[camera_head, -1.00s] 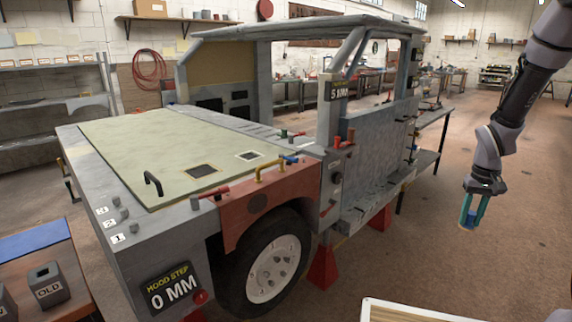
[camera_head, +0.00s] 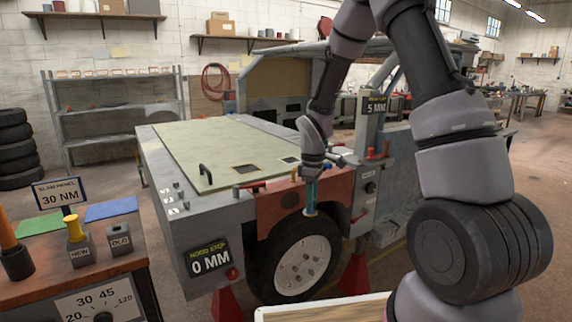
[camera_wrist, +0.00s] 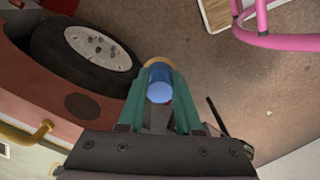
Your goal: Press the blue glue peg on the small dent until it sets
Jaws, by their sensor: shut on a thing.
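My gripper (camera_head: 311,194) points down at the red fender, its teal fingers shut on the blue glue peg (camera_wrist: 159,86). The peg has a tan disc at its far end, which also shows below the fingers in the head view. The fender (camera_head: 270,205) has a dark round patch (camera_head: 289,200) just left of the gripper; it also shows in the wrist view (camera_wrist: 82,106). I cannot tell whether this patch is the small dent. The peg appears apart from the patch; contact with the fender cannot be made out.
The front wheel (camera_head: 302,262) is below the gripper. A yellow handle (camera_head: 294,173) stands on the fender's top edge. A bench (camera_head: 95,277) with NEW and OLD holders is at left. A pale-edged tray (camera_head: 325,306) is at the front. A pink frame (camera_wrist: 275,35) shows in the wrist view.

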